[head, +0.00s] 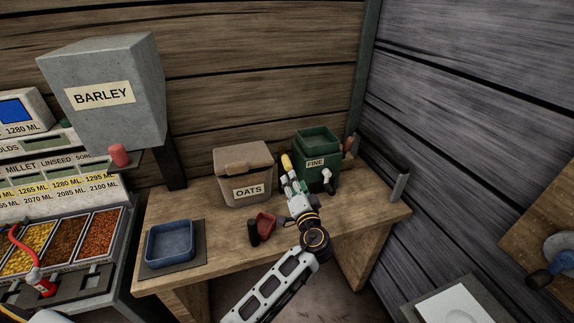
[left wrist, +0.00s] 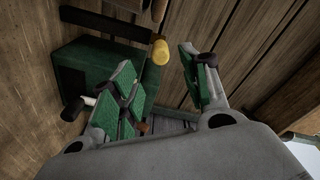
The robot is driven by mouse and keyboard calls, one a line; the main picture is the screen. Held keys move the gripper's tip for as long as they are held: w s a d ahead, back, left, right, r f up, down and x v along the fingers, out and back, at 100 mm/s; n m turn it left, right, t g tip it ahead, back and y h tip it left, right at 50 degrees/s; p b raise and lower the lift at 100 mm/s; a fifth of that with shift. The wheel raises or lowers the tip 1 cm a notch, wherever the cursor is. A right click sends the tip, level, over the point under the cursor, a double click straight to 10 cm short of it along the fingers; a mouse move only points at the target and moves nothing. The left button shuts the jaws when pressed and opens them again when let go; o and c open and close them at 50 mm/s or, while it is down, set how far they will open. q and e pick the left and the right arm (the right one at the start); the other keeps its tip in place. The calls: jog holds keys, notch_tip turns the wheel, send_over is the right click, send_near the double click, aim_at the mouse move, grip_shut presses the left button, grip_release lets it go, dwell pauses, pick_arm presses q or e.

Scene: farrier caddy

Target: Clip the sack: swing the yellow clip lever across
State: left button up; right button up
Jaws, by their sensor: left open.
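The yellow clip lever (head: 287,161) shows as a yellow knob at the left side of a green box-shaped holder labelled FINE (head: 317,162), at the back of the wooden bench. My left gripper (head: 293,183) is just in front of the lever, over the bench. In the left wrist view the yellow knob (left wrist: 160,51) appears between the tips of the open left gripper (left wrist: 157,62); I cannot tell whether a finger touches it. The green holder (left wrist: 82,75) lies behind the left finger there. No separate sack can be made out. My right gripper is out of view.
The OATS bin (head: 245,172) stands left of the gripper. A red scoop (head: 266,222) and a dark cylinder (head: 253,233) lie on the bench (head: 212,238) near my arm. A blue tray (head: 171,243) is at the left. A white-and-black handle (head: 330,181) sits before the green holder.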

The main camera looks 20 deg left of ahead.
aim_at(289, 169)
pick_arm(q)
jog(key=p+x, duration=0.1)
jog(key=x, duration=0.8)
jog(key=shift+w+p, duration=0.1)
jog(key=shift+p, duration=0.25)
jog(key=shift+w+a, duration=0.25)
jog(key=shift+w, duration=0.2)
jog(key=shift+w+a, duration=0.1)
jog(key=shift+w, duration=0.05)
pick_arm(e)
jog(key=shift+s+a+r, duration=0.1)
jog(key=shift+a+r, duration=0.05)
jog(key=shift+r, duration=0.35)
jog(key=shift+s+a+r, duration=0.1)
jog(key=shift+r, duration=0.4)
pick_arm(q)
jog(key=c, duration=1)
grip_shut()
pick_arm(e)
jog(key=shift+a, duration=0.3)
pick_arm(q)
jog(key=shift+f, duration=0.1)
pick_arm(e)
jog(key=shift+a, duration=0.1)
